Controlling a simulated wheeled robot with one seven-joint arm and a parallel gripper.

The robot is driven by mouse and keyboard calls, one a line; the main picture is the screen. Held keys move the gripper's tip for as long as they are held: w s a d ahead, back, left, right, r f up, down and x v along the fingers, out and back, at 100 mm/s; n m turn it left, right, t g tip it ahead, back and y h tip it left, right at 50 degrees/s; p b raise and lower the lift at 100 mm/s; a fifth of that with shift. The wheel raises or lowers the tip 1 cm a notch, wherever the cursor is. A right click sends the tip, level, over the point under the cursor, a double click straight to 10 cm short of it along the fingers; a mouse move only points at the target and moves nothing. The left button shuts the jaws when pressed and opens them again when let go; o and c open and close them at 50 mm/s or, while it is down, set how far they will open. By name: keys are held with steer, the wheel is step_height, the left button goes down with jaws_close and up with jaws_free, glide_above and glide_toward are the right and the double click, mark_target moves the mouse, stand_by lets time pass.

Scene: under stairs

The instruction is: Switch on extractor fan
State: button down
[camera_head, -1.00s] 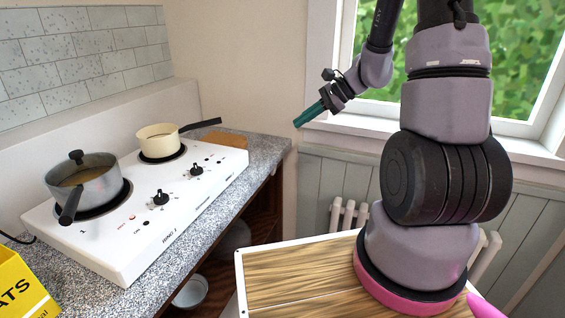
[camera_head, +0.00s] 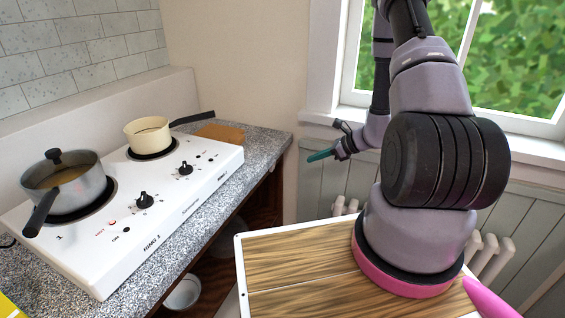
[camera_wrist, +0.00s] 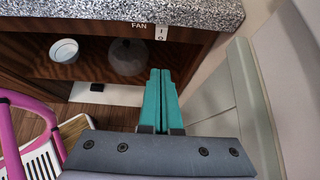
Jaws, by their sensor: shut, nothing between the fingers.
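The fan switch (camera_wrist: 161,34) shows in the wrist view as a small white plate marked "I" and "O", on the dark wooden front just below the worktop edge. A "FAN" label (camera_wrist: 139,25) is to its left. Which way the switch is set is too small to tell. My gripper (camera_wrist: 160,72) has teal fingers that are shut together and empty. In the wrist view the fingertips appear below the switch, apart from it. In the head view my gripper (camera_head: 310,158) is near the right end of the worktop; the switch is not visible there.
A white hob (camera_head: 120,225) carries a grey pot (camera_head: 75,185) and a cream pan (camera_head: 147,133) on the speckled worktop (camera_head: 262,150). Open shelves below hold bowls (camera_wrist: 64,51). A wall panel (camera_wrist: 215,95) stands close to the right of the fingers.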

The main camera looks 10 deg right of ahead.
steer(key=shift+a, duration=0.1)
steer(key=w+a+r+x, duration=0.1)
steer(key=r+x, duration=0.1)
steer(key=x, duration=1)
steer(key=shift+w+a, duration=0.25)
steer(key=shift+a, duration=0.2)
steer(key=shift+w+a+r, duration=0.2)
steer(key=shift+w+a, duration=0.05)
steer(key=shift+a, duration=0.05)
steer(key=shift+r, duration=0.1)
